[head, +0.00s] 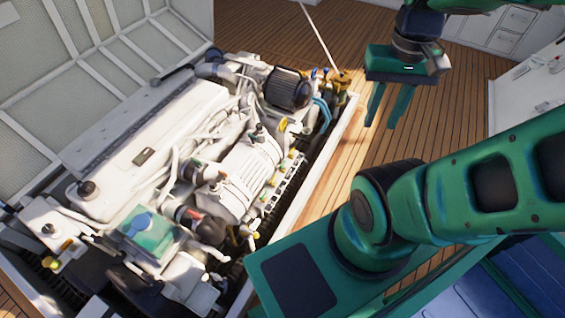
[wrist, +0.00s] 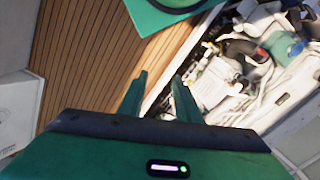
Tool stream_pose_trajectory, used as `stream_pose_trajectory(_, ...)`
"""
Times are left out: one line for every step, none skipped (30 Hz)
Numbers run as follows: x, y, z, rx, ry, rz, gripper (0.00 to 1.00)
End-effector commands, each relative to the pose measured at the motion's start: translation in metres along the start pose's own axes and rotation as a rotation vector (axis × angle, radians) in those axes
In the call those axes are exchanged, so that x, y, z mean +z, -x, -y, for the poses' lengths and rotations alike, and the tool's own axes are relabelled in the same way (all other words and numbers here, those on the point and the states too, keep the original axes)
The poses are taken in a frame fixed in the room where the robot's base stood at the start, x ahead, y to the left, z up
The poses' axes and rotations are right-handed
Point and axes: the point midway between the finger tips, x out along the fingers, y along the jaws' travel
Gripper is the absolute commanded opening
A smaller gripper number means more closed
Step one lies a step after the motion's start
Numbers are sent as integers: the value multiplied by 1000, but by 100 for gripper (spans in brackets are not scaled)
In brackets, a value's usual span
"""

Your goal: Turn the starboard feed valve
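My gripper (head: 384,124) hangs over the wooden deck to the right of the engine hatch, its two green fingers pointing down. It is open and empty; in the wrist view its fingers (wrist: 160,76) are apart with nothing between them. At the far right corner of the engine, brass-coloured fittings (head: 342,82) stand beside small blue parts (head: 325,72). They are too small to tell whether one is the starboard feed valve. My gripper is to their right, apart from them.
The white engine (head: 235,185) fills the open hatch, with hoses and a black cylinder (head: 288,88) on it. A pale hatch rim (head: 300,200) runs along its right side. A panelled lid (head: 110,50) stands behind it. Bare deck (head: 440,115) lies to the right.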

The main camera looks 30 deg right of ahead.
Motion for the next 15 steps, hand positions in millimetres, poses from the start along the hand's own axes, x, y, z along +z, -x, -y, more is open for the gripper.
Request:
stream_pose_trajectory(-4,1,0,2,-4,-4,31)
stream_pose_trajectory(-7,1,1,6,-7,-3,31)
stream_pose_trajectory(-14,1,2,11,-12,-3,31)
stream_pose_trajectory(-19,1,4,16,-17,-4,31)
stream_pose_trajectory(-24,0,8,21,-19,-5,31)
stream_pose_trajectory(-33,0,11,28,-26,-6,31)
stream_pose_trajectory(-40,-1,13,34,-31,-7,31)
stream_pose_trajectory(-48,-2,15,40,-36,-8,31)
stream_pose_trajectory(-59,-4,18,47,-45,-10,31)
stream_pose_trajectory(-67,-5,20,53,-49,-12,31)
stream_pose_trajectory(-76,-7,22,58,-55,-14,31)
stream_pose_trajectory(-86,-10,25,65,-61,-16,31)
stream_pose_trajectory(-94,-12,28,69,-66,-18,31)
stream_pose_trajectory(-102,-14,30,74,-72,-20,31)
stream_pose_trajectory(-113,-18,34,79,-78,-22,31)
